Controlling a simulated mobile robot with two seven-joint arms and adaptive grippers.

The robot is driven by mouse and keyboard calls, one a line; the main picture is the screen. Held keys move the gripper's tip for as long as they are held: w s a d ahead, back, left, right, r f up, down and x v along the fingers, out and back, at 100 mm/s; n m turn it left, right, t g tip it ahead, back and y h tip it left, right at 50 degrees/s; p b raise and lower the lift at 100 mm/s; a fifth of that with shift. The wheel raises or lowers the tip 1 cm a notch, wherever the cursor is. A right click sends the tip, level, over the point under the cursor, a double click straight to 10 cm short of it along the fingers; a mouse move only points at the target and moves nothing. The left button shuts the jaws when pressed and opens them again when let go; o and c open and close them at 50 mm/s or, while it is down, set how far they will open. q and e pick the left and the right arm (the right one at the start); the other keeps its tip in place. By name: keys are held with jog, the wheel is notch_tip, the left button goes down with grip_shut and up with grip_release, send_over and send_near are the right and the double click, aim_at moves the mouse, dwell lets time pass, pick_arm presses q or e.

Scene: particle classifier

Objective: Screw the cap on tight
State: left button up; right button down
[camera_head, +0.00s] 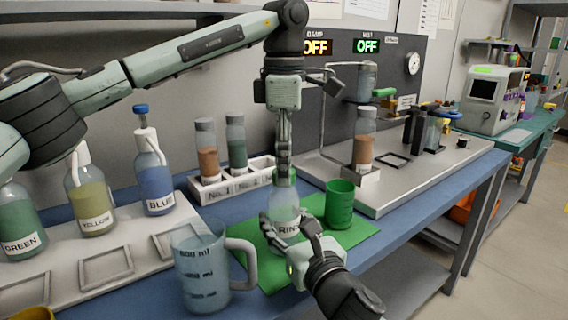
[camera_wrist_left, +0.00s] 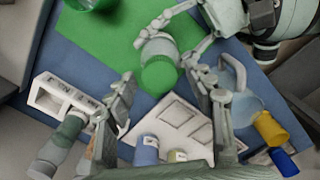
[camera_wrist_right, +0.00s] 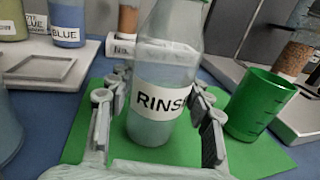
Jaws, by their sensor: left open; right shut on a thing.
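A clear bottle labelled RINSE (camera_head: 284,208) stands upright on a green mat (camera_head: 352,236). My right gripper (camera_wrist_right: 160,88) is shut around its body, with fingers on both sides; it also shows in the head view (camera_head: 290,222). A round green cap (camera_wrist_left: 160,73) is over the bottle's top in the left wrist view. In the head view, my left gripper's fingers mostly hide it. My left gripper (camera_head: 284,172) points straight down above the bottle. Its fingers are apart on either side of the cap in the left wrist view. I cannot tell how tightly the cap sits.
A green cup (camera_head: 340,205) stands right of the bottle. A clear measuring jug (camera_head: 203,270) is at the front left. A white rack (camera_head: 232,184) with two tubes stands behind. Pump bottles, including a blue one (camera_head: 154,182), stand left. A metal instrument platform (camera_head: 425,170) is at the right.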

pick_arm(q)
notch_tip(320, 180, up, 4)
jog(key=shift+r, duration=0.15)
jog(key=shift+c, duration=0.2)
jog(key=n, duration=0.2)
jog(key=r+n, duration=0.1)
jog(key=n, duration=0.3)
jog(key=shift+r, duration=0.4)
jog(key=n, duration=0.2)
jog(key=r+n, duration=0.1)
jog(key=n, duration=0.3)
jog(key=shift+r, duration=0.35)
jog(key=shift+f, duration=4.05)
